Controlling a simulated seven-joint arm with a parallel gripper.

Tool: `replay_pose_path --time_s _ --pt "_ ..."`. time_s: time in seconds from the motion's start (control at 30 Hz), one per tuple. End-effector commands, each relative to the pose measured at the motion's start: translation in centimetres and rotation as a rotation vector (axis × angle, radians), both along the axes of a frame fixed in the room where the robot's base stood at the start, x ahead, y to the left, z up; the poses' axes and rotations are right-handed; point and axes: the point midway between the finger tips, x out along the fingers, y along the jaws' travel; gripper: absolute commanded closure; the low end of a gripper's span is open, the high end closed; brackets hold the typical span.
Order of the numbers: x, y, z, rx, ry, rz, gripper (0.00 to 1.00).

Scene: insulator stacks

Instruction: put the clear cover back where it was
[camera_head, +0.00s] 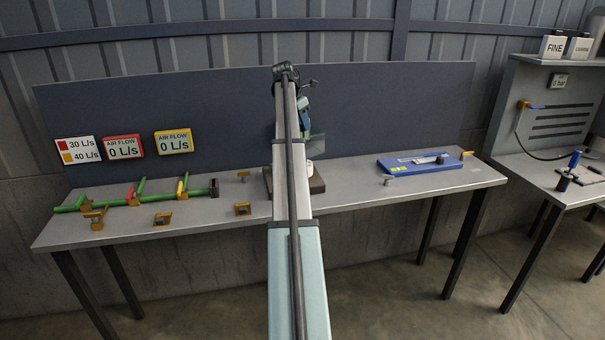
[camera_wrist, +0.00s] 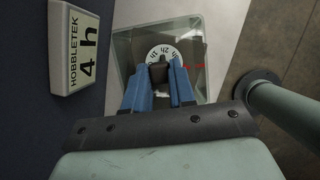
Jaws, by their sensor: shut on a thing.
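The clear cover (camera_wrist: 128,45) is a see-through box in the wrist view. My gripper (camera_wrist: 160,72) has its blue fingers shut on the dark knob of the cover. Through the cover I see a white dial (camera_wrist: 162,53) with hour marks. In the head view, part of the cover (camera_head: 317,148) shows just right of my arm, above the dark base (camera_head: 318,186) at the back of the bench. A white part (camera_head: 309,168) stands on that base. My arm hides most of the base and gripper. I cannot tell how the cover's lower rim sits relative to the base.
A "HOBBLETEK 4 h" sign (camera_wrist: 82,45) is beside the cover in the wrist view. Green pipes (camera_head: 150,200) with valves lie on the bench at left. A blue board (camera_head: 425,164) lies at right. The bench between base and blue board is mostly clear.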

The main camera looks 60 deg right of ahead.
Motion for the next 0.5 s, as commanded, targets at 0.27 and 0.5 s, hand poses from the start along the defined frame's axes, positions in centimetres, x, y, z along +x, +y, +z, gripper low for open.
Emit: replay_pose_path --time_s 0.27,0.5 --pt "0.6 0.6 -2.3 0.001 0.002 0.018 1.00" --pt "0.6 0.6 -5.8 0.000 0.001 0.018 1.00"
